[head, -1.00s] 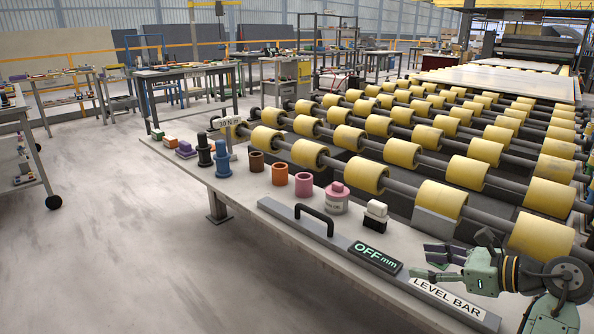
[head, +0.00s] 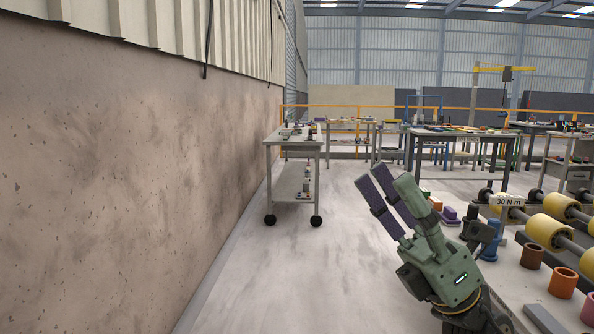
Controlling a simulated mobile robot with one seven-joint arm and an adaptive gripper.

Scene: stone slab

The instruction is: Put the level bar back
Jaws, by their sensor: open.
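The level bar shows only as its grey near end (head: 543,319) at the bottom right of the head view, lying on the pale bench top (head: 510,290). Its handle, display and label are outside the picture. My gripper (head: 384,178) is open and empty, with its fingers pointing up and to the left. It is raised in front of the bench's left end, to the left of the bar and apart from it.
A brown ring (head: 532,256), an orange ring (head: 563,283) and blue fittings (head: 490,240) stand on the bench beside yellow rollers (head: 548,230). A wheeled trolley (head: 293,144) stands ahead by the left wall (head: 120,180). The floor (head: 330,260) between is clear.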

